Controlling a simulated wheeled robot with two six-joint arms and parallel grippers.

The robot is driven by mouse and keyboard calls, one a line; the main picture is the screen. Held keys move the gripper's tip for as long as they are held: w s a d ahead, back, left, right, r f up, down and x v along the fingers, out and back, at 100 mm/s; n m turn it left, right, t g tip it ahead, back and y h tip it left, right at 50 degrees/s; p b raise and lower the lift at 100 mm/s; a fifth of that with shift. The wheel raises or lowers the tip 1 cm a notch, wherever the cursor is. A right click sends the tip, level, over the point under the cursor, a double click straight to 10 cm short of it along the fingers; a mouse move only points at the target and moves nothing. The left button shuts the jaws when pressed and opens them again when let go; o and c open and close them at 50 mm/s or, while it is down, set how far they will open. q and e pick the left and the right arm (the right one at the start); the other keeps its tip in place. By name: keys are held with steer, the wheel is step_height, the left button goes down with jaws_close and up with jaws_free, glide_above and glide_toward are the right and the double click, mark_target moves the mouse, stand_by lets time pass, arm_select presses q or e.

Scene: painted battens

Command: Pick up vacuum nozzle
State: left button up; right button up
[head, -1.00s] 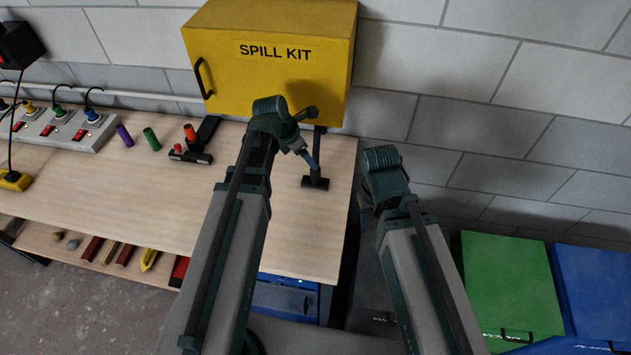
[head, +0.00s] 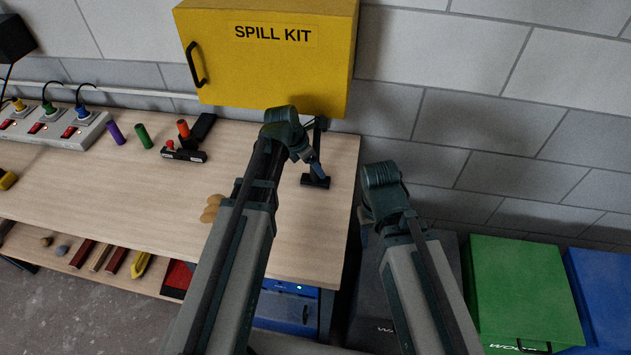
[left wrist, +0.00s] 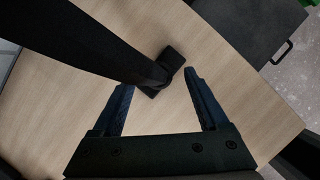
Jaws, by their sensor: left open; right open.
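The vacuum nozzle (head: 316,181) is black, with a flat foot on the right end of the wooden tabletop and a tube rising from it. In the left wrist view its foot (left wrist: 172,62) shows near the fingertips, and its dark tube runs to the upper left. My left gripper (left wrist: 160,82) is open, with its blue fingertips close to the foot and one at either side in the picture. Contact cannot be told. In the head view the left wrist partly hides the tube. My right gripper (head: 382,187) is right of the table edge, away from the nozzle, its fingertips hard to see.
A yellow spill kit box (head: 270,60) is behind the nozzle. A power strip (head: 55,130), purple and green cylinders (head: 143,136) and a black-and-red item (head: 184,155) are at left. Green (head: 520,290) and blue bins are at right.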

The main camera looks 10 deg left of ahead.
arm_select(q)
steer(key=b+x, duration=0.1)
steer(key=x, duration=0.2)
steer(key=shift+a+b, duration=0.1)
steer(key=shift+b, duration=0.3)
steer(key=shift+r, duration=0.1)
arm_select(e)
step_height(320, 180, down, 3)
steer(key=shift+r, duration=0.2)
arm_select(q)
jaws_close()
